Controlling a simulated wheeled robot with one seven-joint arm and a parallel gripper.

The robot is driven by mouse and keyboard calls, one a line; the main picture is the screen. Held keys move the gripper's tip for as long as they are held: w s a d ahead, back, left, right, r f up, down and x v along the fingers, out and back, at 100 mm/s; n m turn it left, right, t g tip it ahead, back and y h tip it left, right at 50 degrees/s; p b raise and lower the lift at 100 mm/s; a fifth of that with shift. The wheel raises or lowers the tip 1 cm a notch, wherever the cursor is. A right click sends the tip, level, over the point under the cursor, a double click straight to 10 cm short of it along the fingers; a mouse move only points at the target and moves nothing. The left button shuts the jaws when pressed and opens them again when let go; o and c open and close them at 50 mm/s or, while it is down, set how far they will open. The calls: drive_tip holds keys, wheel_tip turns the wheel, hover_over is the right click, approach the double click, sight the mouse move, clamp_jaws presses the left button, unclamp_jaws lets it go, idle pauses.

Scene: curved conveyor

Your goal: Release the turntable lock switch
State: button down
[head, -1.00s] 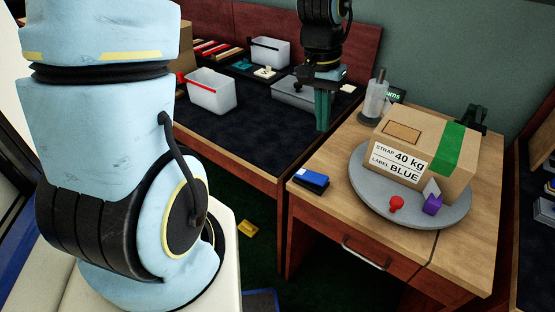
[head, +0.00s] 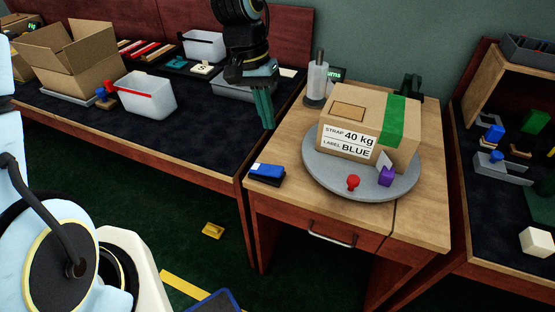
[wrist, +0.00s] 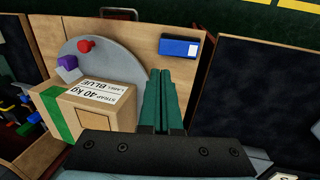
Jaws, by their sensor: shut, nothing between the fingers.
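The round grey turntable (head: 325,184) sits on a wooden desk and carries a cardboard box labelled 40 kg and BLUE (head: 345,120). A red knob (head: 353,183) stands at its front edge, beside a purple block (head: 386,176); I cannot tell for sure that this knob is the lock switch. In the wrist view the turntable (wrist: 110,50), red knob (wrist: 86,46) and purple block (wrist: 67,62) are left of my fingers. My gripper (head: 267,125) is shut and empty, pointing down near the desk's left edge, apart from the turntable. It also shows in the wrist view (wrist: 161,72).
A blue device with a white patch (head: 267,172) lies at the desk's front left corner. A tape dispenser or roll stand (head: 317,80) stands behind the box. White bins (head: 148,95) and an open carton (head: 62,60) are on the dark left bench. Bare wood lies left of the turntable.

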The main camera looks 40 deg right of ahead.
sight(283, 173)
drive_tip(key=p+x, duration=0.2)
drive_tip(key=x, duration=1.1)
drive_tip(key=shift+s+d+f+t+y+b, duration=0.15)
drive_tip(key=shift+s+f+t+y+b, duration=0.25)
drive_tip(key=shift+b, duration=0.7)
drive_tip(key=shift+s+d+f+b, duration=0.15)
drive_tip(key=shift+f+b, duration=0.1)
drive_tip(key=shift+b, duration=0.25)
drive_tip(key=shift+r, duration=0.25)
drive_tip(key=shift+r+p, duration=0.65)
drive_tip(key=shift+p, duration=0.1)
